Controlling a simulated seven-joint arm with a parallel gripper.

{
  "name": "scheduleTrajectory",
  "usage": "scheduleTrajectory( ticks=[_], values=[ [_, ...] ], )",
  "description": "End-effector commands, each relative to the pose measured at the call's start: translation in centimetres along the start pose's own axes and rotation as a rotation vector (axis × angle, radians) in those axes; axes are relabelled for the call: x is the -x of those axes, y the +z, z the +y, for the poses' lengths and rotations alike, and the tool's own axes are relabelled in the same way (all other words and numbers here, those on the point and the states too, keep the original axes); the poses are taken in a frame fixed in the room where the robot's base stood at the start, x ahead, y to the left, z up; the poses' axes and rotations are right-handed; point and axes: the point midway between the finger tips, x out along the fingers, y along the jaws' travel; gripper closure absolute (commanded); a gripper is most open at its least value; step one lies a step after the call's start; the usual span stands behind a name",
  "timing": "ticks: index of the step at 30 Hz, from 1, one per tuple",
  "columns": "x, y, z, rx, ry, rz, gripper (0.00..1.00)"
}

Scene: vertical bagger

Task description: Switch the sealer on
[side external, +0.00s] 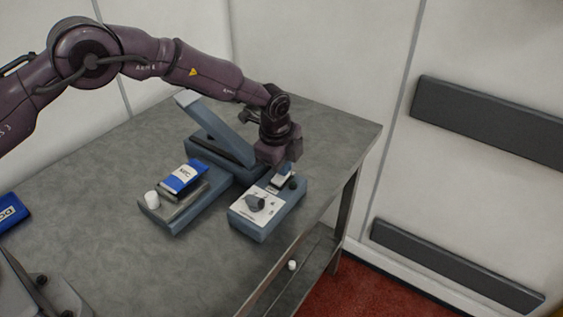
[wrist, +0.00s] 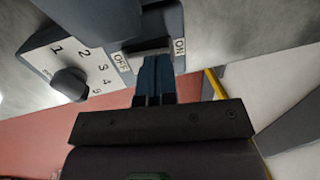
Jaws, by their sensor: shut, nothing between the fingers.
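The sealer (side external: 222,153) is a blue-grey unit on the table with its long lid (side external: 217,116) raised. Its control box (side external: 262,224) has a white plate with a dark dial (side external: 256,203). In the wrist view the dial (wrist: 70,83) shows beside numbers, and a switch (wrist: 148,49) sits between the OFF label (wrist: 121,62) and the ON label (wrist: 180,46). My gripper (side external: 287,171) is shut and empty, over the far end of the control box. In the wrist view its fingertips (wrist: 155,60) are right at the switch. They partly hide it, so contact and switch position are unclear.
A blue and white packet (side external: 182,177) lies on a tray unit (side external: 176,217) left of the control box, with a white cap-like piece (side external: 152,199) beside it. A blue item (side external: 12,212) lies at the left edge.

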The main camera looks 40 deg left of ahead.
Motion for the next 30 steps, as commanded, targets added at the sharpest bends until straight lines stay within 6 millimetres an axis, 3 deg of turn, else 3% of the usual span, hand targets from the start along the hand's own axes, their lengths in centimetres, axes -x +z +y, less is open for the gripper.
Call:
scheduleTrajectory(
  ticks=[4, 30],
  values=[
    [-0.8, 0.1, -0.2, 0.001, 0.002, -0.001, 1.00],
    [-0.3, 0.0, 1.6, -0.001, 0.009, -0.002, 1.00]
  ],
)
